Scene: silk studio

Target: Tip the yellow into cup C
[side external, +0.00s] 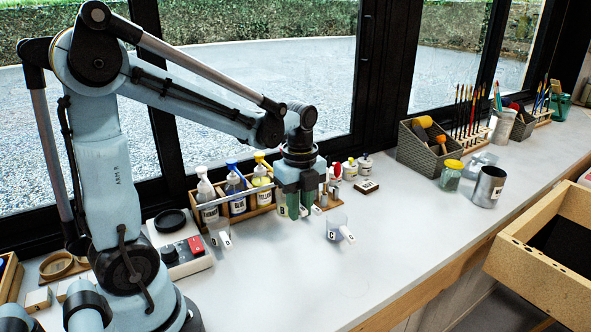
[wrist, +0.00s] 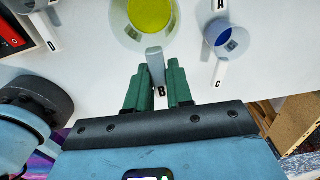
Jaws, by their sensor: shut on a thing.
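My gripper (side external: 293,204) is shut on the grey handle of cup B (wrist: 155,62); its green fingers also show in the wrist view (wrist: 156,85). Cup B is a clear cup with yellow liquid (wrist: 151,14) in it, its top cut off by the wrist frame. It looks upright. In the side view my gripper hides most of it, and I cannot tell if it is off the table. Cup C (side external: 336,227) stands to the right of my gripper, with its white tagged handle pointing to the lower right. In the wrist view cup C (wrist: 219,42) holds something blue.
Cup D (side external: 217,236) stands to the left, by a box with a red switch (side external: 185,252). Cup A's tag (wrist: 221,5) shows beyond cup C. A wooden rack of pump bottles (side external: 237,199) stands behind. The table front (side external: 300,290) is clear.

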